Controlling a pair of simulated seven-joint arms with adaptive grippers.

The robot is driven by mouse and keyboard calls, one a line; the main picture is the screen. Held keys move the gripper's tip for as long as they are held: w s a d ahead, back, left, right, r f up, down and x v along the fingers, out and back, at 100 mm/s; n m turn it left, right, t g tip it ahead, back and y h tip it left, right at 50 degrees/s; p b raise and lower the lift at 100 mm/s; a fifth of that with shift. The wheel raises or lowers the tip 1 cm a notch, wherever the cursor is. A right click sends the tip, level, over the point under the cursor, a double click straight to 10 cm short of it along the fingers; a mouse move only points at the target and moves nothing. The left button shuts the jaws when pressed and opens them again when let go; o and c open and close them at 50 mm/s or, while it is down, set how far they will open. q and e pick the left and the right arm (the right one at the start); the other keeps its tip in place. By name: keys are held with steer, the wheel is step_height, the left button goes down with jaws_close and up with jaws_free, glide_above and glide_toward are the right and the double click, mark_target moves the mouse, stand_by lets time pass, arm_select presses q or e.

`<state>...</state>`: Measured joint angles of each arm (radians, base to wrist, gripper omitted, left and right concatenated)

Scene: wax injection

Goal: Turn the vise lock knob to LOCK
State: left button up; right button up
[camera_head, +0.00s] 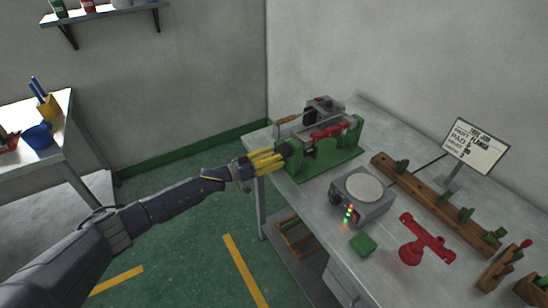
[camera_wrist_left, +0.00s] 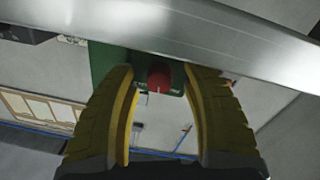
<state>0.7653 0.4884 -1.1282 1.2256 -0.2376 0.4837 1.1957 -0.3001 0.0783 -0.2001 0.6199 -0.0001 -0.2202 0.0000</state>
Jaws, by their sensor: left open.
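The green vise (camera_head: 340,153) stands at the left end of the grey workbench, with red parts across its middle. In the left wrist view, a round red knob (camera_wrist_left: 159,77) with a small white mark sits on a green block of the vise. My left gripper (camera_head: 270,160) has yellow fingers and reaches to the vise's left end. In the wrist view its open fingers stand on either side of the red knob, with visible gaps. In the head view the fingers and a dark part hide the knob. My right gripper is in neither view.
On the bench are a grey device with a round plate (camera_head: 365,187), a green block (camera_head: 363,244), a red tool (camera_head: 426,240), a wooden rack (camera_head: 430,200) and a sign (camera_head: 475,147). The bench's metal edge (camera_wrist_left: 200,32) crosses the wrist view close to the fingers.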

arm_select(q)
jaws_close()
stand_by(0.5)
steer(key=m, duration=0.5)
steer(key=shift+r, duration=0.15)
steer(key=m, duration=0.5)
steer(key=shift+r, duration=0.1)
stand_by(0.4)
steer(key=shift+c, duration=2)
jaws_free()
steer(key=o, duration=0.4)
